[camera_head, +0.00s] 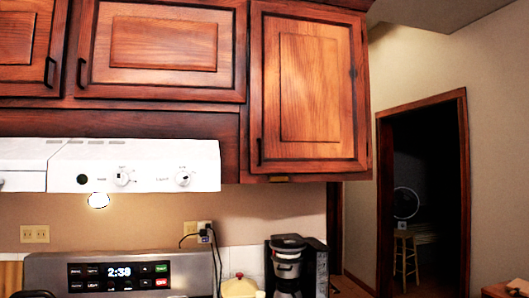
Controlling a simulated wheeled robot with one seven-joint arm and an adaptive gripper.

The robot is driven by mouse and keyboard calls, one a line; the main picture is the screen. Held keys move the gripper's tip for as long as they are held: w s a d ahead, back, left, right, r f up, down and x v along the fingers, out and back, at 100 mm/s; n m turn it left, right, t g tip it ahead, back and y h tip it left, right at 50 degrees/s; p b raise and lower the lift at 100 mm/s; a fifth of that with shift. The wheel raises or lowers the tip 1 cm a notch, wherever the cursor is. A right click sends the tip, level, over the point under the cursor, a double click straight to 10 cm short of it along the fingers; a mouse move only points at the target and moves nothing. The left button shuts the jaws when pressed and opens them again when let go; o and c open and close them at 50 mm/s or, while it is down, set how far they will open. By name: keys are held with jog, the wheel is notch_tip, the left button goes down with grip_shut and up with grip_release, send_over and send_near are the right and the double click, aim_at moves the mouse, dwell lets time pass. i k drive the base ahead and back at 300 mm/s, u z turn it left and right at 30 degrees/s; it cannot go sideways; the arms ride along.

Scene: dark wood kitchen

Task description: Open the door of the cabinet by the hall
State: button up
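The cabinet by the hall (310,85) is the tall wooden wall cabinet at the right end of the upper row, beside the dark hall doorway. Its door (310,88) looks shut, flush with the frame. A dark vertical handle (260,152) sits at the door's lower left edge. My gripper is not in this view, so its place and state do not show.
A white range hood (135,165) hangs left of the cabinet, above a stove (120,272). A coffee maker (287,262) and a yellow pot (240,287) stand below. The dark doorway (425,190) opens at right, with a stool (405,250) inside.

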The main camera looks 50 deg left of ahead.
aim_at(306, 107)
jog(key=k, duration=0.65)
jog(key=u, duration=0.95)
jog(key=i, duration=0.45)
